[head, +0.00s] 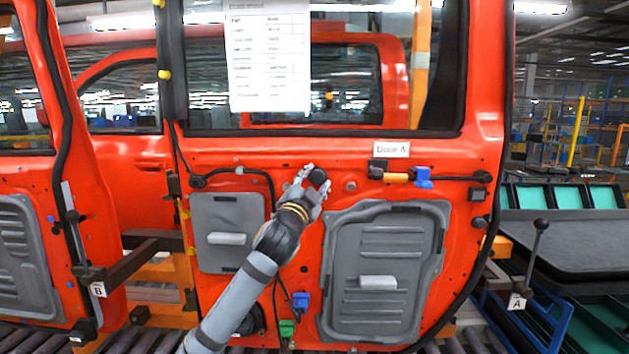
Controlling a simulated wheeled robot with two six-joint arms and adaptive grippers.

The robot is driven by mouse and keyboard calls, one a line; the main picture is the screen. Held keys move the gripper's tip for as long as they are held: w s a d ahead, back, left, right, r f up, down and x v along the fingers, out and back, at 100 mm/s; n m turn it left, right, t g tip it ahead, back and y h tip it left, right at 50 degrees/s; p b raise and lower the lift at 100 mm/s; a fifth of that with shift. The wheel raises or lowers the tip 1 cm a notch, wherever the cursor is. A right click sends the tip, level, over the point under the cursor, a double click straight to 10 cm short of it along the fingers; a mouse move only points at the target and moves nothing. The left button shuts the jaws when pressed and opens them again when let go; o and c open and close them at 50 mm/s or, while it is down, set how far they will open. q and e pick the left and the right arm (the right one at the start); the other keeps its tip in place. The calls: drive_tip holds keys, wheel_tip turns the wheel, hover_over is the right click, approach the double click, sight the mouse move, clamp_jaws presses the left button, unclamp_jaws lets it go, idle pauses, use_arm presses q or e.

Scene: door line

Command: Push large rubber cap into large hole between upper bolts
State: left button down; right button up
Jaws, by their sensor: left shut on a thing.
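A black round rubber cap (318,177) shows at the fingertips of my left gripper (311,180), which is shut on it. The gripper is in front of the red door panel (330,155), below the window and between the two grey covers. I cannot tell whether the cap touches the door. The large hole is not visible; the gripper and cap cover that part of the door. My right gripper is not in view.
A "Door A" label (391,149) and an orange and blue connector (400,176) are to the right. Grey covers (385,250) (228,215) sit lower on the door. Blue (301,301) and green (287,327) connectors hang below. A paper sheet (269,60) covers part of the window.

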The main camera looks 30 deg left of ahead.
use_arm(q)
drive_tip(key=c, duration=2.1)
unclamp_jaws()
drive_tip(key=shift+a+r+p, duration=0.15)
drive_tip(key=shift+r+p, duration=0.2)
drive_tip(key=shift+r, duration=0.5)
drive_tip(key=shift+d+f+b, duration=0.3)
drive_tip(key=shift+f+b, duration=0.2)
drive_tip(key=shift+f, duration=0.1)
clamp_jaws()
drive_tip(key=shift+f, duration=0.3)
drive_tip(key=shift+s, duration=0.1)
drive_tip(key=shift+m+p, duration=0.3)
drive_tip(key=shift+p, duration=0.05)
drive_tip(key=shift+f, duration=0.15)
drive_tip(key=shift+f, duration=0.1)
drive_tip(key=shift+s+d, duration=0.1)
drive_tip(key=shift+s, duration=0.2)
